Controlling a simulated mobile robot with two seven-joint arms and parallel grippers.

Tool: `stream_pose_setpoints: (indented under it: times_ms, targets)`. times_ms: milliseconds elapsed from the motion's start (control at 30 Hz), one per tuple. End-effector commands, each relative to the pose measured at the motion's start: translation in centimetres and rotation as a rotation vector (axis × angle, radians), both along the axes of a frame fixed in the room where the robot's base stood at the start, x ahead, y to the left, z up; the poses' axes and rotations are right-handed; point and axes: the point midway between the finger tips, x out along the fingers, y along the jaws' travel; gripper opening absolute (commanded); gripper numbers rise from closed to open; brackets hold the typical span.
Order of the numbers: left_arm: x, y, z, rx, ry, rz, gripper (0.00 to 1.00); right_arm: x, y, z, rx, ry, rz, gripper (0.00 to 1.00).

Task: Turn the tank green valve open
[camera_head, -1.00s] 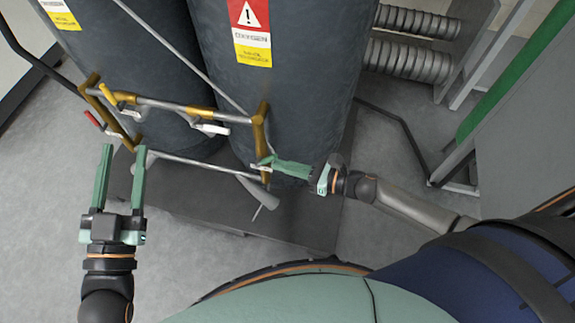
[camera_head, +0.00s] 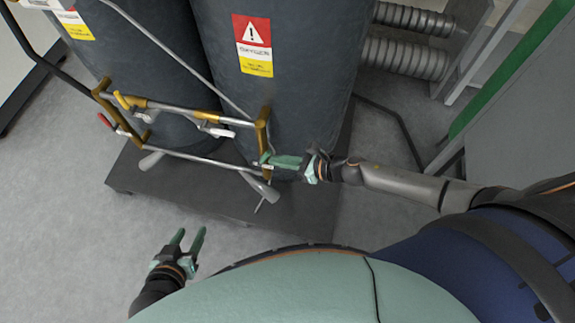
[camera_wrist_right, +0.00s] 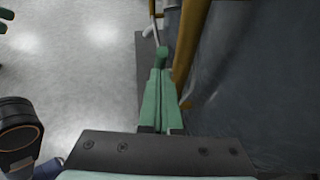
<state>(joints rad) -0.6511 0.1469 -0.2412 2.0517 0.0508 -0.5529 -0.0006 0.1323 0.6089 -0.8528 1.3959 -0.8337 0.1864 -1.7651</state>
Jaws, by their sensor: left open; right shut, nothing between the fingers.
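A small green valve handle (camera_head: 265,158) sits by the right upright brass fitting (camera_head: 263,130) of the pipe frame in front of the tanks. In the right wrist view a darker green piece (camera_wrist_right: 161,55), apparently this handle, shows at my fingertips beside the brass pipe (camera_wrist_right: 188,45). My right gripper (camera_head: 277,161) is shut with nothing between its fingers, its tips at or beside the handle. I cannot tell whether they touch. The fingers partly hide the valve. My left gripper (camera_head: 189,236) is open and empty, low over the floor, away from the pipes.
Two dark tanks (camera_head: 275,100) stand on a dark base plate (camera_head: 200,187). A red handle (camera_head: 105,121) and grey levers (camera_head: 262,187) stick out from the pipes. Ribbed hoses (camera_head: 405,58) and a metal frame are at right. Floor at left is clear.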

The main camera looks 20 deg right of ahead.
Motion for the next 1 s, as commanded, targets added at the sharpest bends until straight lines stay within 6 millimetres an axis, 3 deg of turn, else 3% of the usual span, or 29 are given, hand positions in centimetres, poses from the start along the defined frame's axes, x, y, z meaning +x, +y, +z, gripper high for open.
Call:
stream_pose_setpoints:
  times_ms: [333, 1000]
  targets:
    - [0.1, -0.2, 1.8, -0.005, -0.001, -0.001, 0.50, 0.6, 1.0, 1.2, 0.006, -0.002, -0.001, 0.00]
    - [0.1, -0.4, 1.6, -0.005, 0.006, -0.003, 0.50, 1.4, 2.2, 1.9, 0.008, -0.004, 0.000, 0.00]
